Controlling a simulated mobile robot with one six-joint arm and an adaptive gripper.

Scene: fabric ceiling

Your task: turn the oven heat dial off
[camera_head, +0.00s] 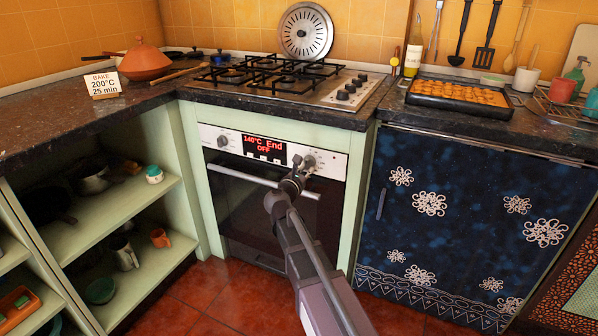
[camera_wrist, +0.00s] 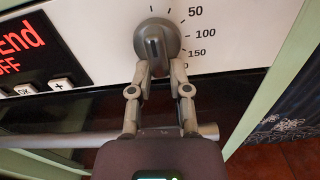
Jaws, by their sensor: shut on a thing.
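The oven heat dial (camera_wrist: 157,36) is a round grey knob on the white panel, with 50, 100 and 150 printed along its right side. Its raised grip ridge stands roughly upright; I cannot tell its exact setting. My gripper (camera_wrist: 160,70) is shut on the dial's lower part, one finger on each side. In the head view the dial (camera_head: 309,161) is at the right of the oven panel, partly behind my gripper (camera_head: 296,166). The red oven display (camera_head: 264,148) reads "140°C End OFF".
The metal oven door handle (camera_head: 250,180) runs below the panel, close under my gripper. A second dial (camera_head: 222,141) is at the panel's left. The gas hob (camera_head: 330,95) is above. A blue curtain (camera_head: 460,225) hangs right; open shelves (camera_head: 140,195) stand left.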

